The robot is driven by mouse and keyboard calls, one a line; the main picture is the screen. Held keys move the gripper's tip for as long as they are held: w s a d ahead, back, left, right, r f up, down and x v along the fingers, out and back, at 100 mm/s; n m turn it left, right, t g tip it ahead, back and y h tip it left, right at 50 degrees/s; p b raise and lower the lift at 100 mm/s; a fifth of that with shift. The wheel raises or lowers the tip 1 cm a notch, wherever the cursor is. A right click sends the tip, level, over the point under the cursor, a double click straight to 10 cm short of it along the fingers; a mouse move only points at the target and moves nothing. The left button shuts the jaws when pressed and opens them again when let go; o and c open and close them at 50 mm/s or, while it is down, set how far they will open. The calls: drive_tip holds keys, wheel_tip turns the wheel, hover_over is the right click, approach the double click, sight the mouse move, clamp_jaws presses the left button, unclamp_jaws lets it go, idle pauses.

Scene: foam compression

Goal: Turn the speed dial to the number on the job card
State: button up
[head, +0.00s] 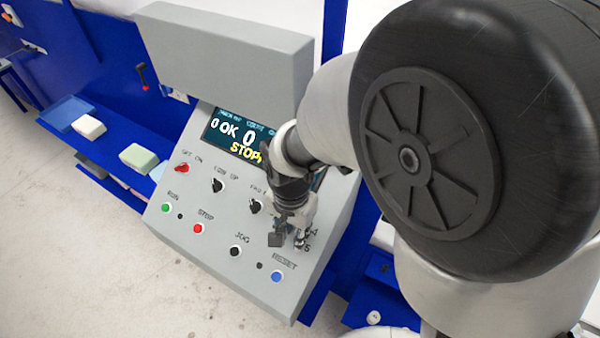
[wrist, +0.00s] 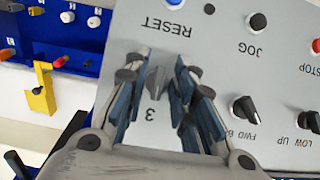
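The grey control panel (head: 215,255) slopes across the middle of the head view. My gripper (head: 289,238) is over its lower right part and hides most of the dial there; the printed numbers 4 and 5 show just right of the fingers. In the wrist view, a grey dial knob (wrist: 155,82) stands between the two fingers of my gripper (wrist: 157,88), with the number 3 printed near it. The fingers are apart, one on each side of the knob, with small gaps visible. I cannot make out a job card in either view.
The screen (head: 237,135) reads OK, 0 and STOP. Black selector knobs (head: 217,186), a red STOP button (head: 197,229), a black JOG button (head: 236,252) and a blue RESET button (head: 278,277) are near the dial. A yellow bracket (wrist: 41,98) stands off the panel's edge.

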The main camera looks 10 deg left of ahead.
clamp_jaws()
drive_tip(key=shift+r+n, duration=0.1)
drive_tip(key=shift+n, duration=0.2)
drive_tip(key=shift+n+h+p, duration=0.6)
drive_tip(key=shift+n+p, duration=0.05)
drive_tip(key=shift+n, duration=0.15)
drive_tip(key=n+h+p, duration=0.1)
drive_tip(key=n+h, duration=0.1)
drive_tip(key=n, duration=0.1)
drive_tip(key=shift+a+g, duration=0.1)
drive_tip(key=shift+g, duration=0.2)
drive_tip(key=n+h, duration=0.1)
drive_tip(key=n, duration=0.1)
drive_tip(key=n+t+h, duration=0.1)
drive_tip(key=n, duration=0.2)
drive_tip(key=shift+h, duration=0.3)
drive_tip(key=shift+o, duration=1)
unclamp_jaws()
